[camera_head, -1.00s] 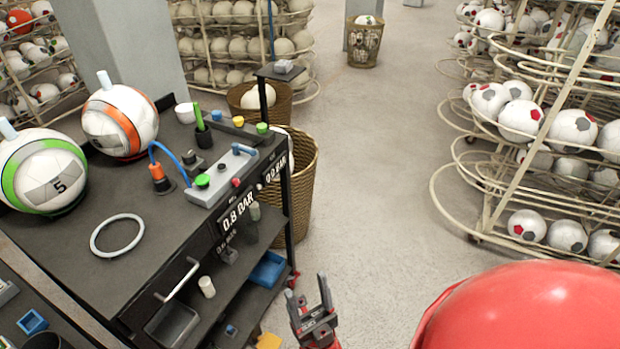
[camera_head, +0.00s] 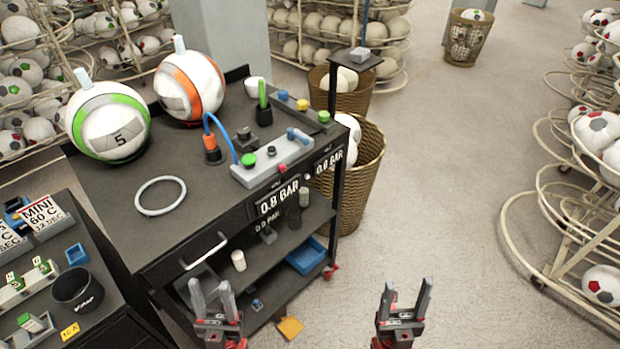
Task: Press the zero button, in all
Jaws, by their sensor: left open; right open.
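A grey control panel (camera_head: 262,174) lies on the front right of the dark cart top. It carries a green button (camera_head: 248,160), a small dark button (camera_head: 272,150) and a blue handle (camera_head: 298,135). A yellow button (camera_head: 302,104), a blue one (camera_head: 283,94) and a green one (camera_head: 324,116) line the cart's far right edge. I cannot read which button is zero. My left gripper (camera_head: 212,290) is open and empty in front of the cart. My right gripper (camera_head: 408,292) is open and empty over the floor at right.
Two balls, green-striped (camera_head: 108,122) and orange-striped (camera_head: 190,86), sit at the cart's back left. A white ring (camera_head: 160,179) lies on top. A second dark bench (camera_head: 98,262) stands at left. Wicker baskets (camera_head: 362,190) stand beside the cart.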

